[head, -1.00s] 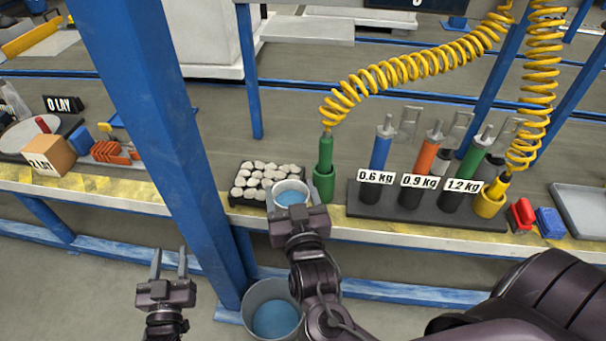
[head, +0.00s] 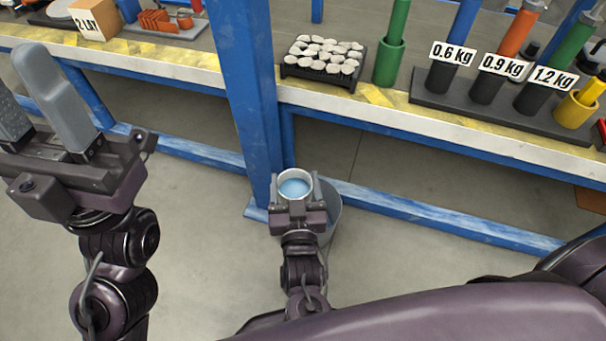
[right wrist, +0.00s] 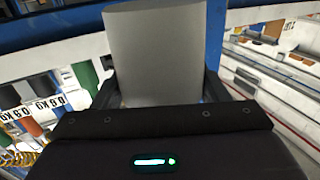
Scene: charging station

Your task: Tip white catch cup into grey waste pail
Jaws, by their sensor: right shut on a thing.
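The white catch cup (head: 295,173) holds blue liquid and looks upright. My right gripper (head: 297,190) is shut on it, one finger at each side. In the right wrist view the cup's pale wall (right wrist: 157,55) stands between the fingers. The grey waste pail (head: 334,212) is on the floor beside the blue post. The cup and gripper appear above it and hide most of its mouth and inside. My left gripper (head: 20,85) is large at the left of the head view, its fingers apart and nothing seen between them.
A blue post (head: 250,90) rises just behind the cup. The bench edge (head: 370,115) and a low blue rail (head: 440,220) run behind the pail. A black tray of pale stones (head: 320,78) and a weight rack (head: 480,118) stand on the bench. Floor left of the pail is clear.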

